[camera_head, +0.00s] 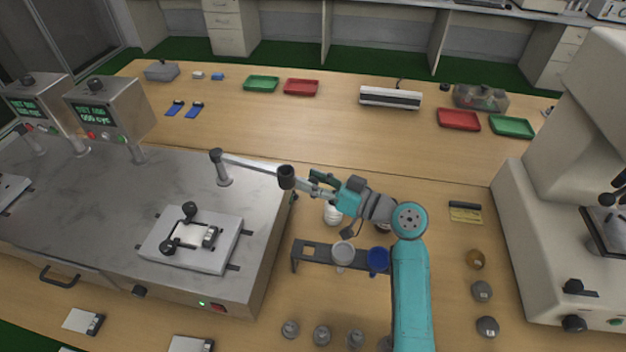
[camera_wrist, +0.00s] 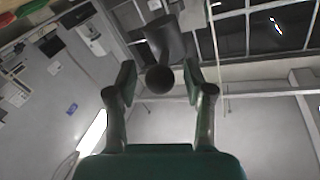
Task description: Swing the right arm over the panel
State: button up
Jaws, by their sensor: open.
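The right arm (camera_head: 250,165) of the steel tester is a thin bar on an upright post. It points right, past the machine's edge, with a dark cylindrical head (camera_head: 286,177) at its free end. The panel (camera_head: 191,236) is clamped in a light plate fixture on the tester's top, below and left of the arm. My gripper (camera_head: 308,183) is open just right of the dark head. In the wrist view, the dark head (camera_wrist: 160,50) shows between and beyond the two fingertips. I cannot tell whether the fingers touch it.
Two display boxes (camera_head: 105,108) stand at the tester's back left. A dark rack (camera_head: 315,252) with a white cup and a blue cup (camera_head: 377,261) is below my arm. A large white machine (camera_head: 560,200) stands at the right. The table behind the tester has free room.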

grip_shut()
jog(key=shift+s, duration=0.1)
